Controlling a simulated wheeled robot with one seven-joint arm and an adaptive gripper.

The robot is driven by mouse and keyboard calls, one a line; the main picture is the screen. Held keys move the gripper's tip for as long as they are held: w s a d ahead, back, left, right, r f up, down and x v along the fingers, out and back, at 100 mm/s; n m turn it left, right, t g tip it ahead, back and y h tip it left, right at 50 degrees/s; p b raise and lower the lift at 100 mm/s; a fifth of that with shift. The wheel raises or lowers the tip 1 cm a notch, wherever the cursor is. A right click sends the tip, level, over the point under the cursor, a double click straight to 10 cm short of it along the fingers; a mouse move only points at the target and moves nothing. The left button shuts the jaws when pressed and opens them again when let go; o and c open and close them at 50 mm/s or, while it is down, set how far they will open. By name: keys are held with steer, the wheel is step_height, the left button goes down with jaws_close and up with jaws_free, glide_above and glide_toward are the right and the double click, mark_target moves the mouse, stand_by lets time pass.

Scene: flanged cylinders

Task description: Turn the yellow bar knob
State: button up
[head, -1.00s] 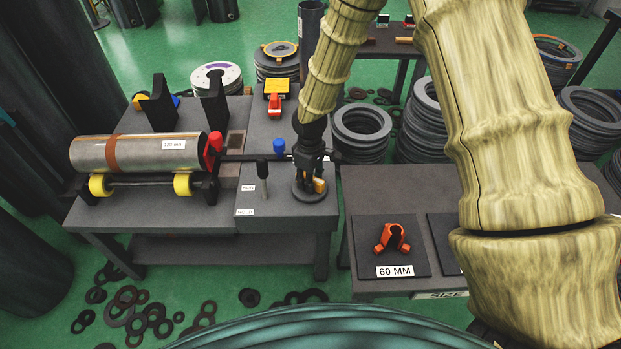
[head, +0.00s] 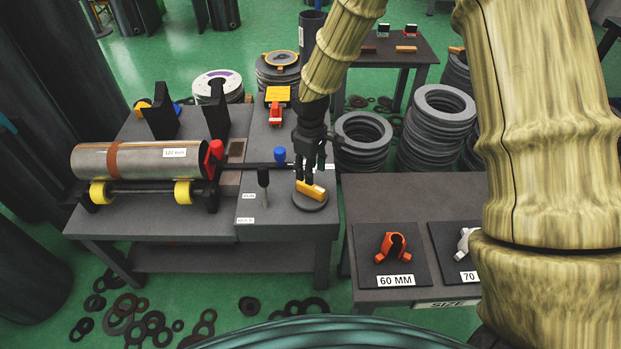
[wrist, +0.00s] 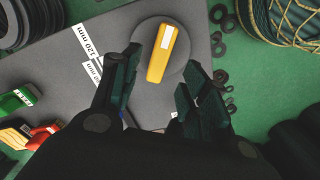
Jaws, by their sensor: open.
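The yellow bar knob (head: 310,190) sits on a dark round disc (head: 309,202) at the front right corner of the left workbench. In the wrist view the yellow bar knob (wrist: 168,54) stands slightly tilted from upright in the picture, with a white mark at its top end. My gripper (head: 308,178) is just above and behind the knob in the head view. In the wrist view my gripper (wrist: 162,78) is open, its two dark fingers apart, with the lower end of the bar between and beyond their tips. I see no clear contact.
A black upright lever (head: 263,178) stands left of the knob, with a blue knob (head: 280,155) behind it. A silver cylinder (head: 140,160) lies on yellow rollers at left. An orange clamp (head: 392,246) on a 60 MM plate lies on the right bench.

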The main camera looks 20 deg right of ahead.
steer(key=shift+r, duration=1.8)
